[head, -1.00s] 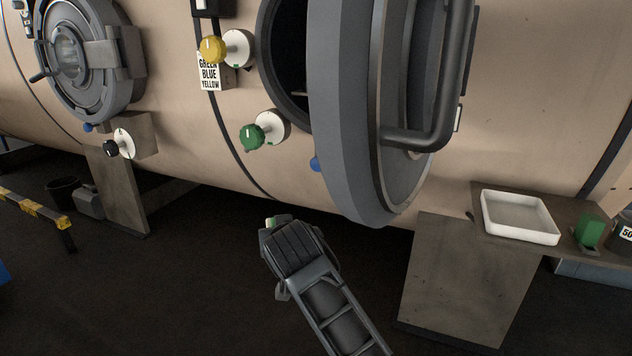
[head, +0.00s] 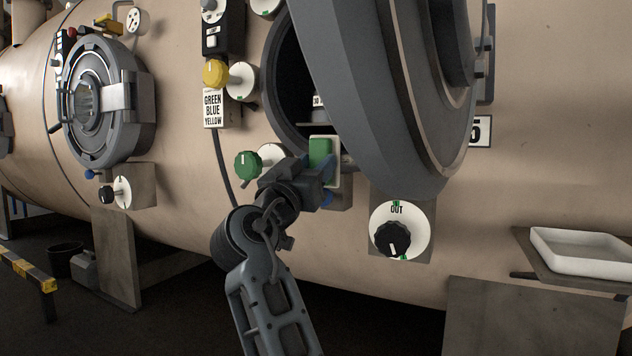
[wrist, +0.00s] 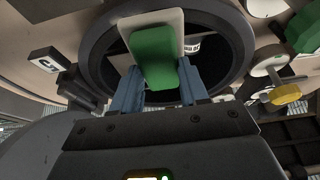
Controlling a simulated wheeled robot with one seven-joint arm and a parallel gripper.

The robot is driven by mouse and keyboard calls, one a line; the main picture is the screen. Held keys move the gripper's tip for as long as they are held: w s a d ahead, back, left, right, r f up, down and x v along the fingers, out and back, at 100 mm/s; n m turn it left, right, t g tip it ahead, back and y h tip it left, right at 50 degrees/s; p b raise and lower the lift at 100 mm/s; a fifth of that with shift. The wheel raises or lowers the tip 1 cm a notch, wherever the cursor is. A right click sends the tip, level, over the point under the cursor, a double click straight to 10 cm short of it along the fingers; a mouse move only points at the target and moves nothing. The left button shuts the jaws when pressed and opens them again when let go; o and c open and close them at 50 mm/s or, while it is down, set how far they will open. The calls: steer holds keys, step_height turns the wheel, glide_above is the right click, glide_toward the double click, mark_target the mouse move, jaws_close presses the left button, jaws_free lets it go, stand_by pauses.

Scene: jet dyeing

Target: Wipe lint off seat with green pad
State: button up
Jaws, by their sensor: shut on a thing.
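My gripper (head: 322,176) is shut on the green pad (head: 320,151), which has a cream backing. It holds the pad upright before the lower right of the round open port. In the wrist view, the pad (wrist: 155,58) sits between the two blue fingers of my gripper (wrist: 160,85), with the cream part behind it. The port's dark rim, apparently the seat (wrist: 237,48), rings the opening behind the pad; its left part (head: 277,112) shows in the head view. I cannot tell whether the pad touches the rim. Lint cannot be made out.
The thick grey door (head: 385,100) stands open close to the right of my gripper. A green knob (head: 247,165) and a yellow knob (head: 215,73) stick out at left. A black OUT dial (head: 393,238) is below right. A white tray (head: 580,252) stands at far right.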

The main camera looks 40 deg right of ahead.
steer(key=shift+w+d+r+p, duration=0.1)
steer(key=shift+w+d+p, duration=0.15)
steer(key=shift+d, duration=0.6)
steer(key=shift+w+d+f+p, duration=0.1)
steer(key=shift+w+d, duration=0.2)
steer(key=shift+d, duration=0.5)
steer(key=shift+w+d+r+p, duration=0.1)
steer(key=shift+w+d+p, duration=0.15)
steer(key=shift+d, duration=0.6)
steer(key=shift+w+d, duration=0.2)
steer(key=shift+d, duration=0.1)
steer(key=shift+w+d+b, duration=0.25)
steer(key=shift+d+b, duration=0.05)
steer(key=shift+d, duration=0.4)
steer(key=shift+s, duration=0.1)
steer(key=shift+s+d, duration=0.25)
steer(key=shift+s, duration=0.55)
steer(key=shift+s+d, duration=0.25)
steer(key=shift+s, duration=0.55)
steer(key=shift+s, duration=0.1)
steer(key=s, duration=0.1)
steer(key=s+d, duration=0.1)
steer(key=s, duration=0.1)
steer(key=shift+d, duration=0.2)
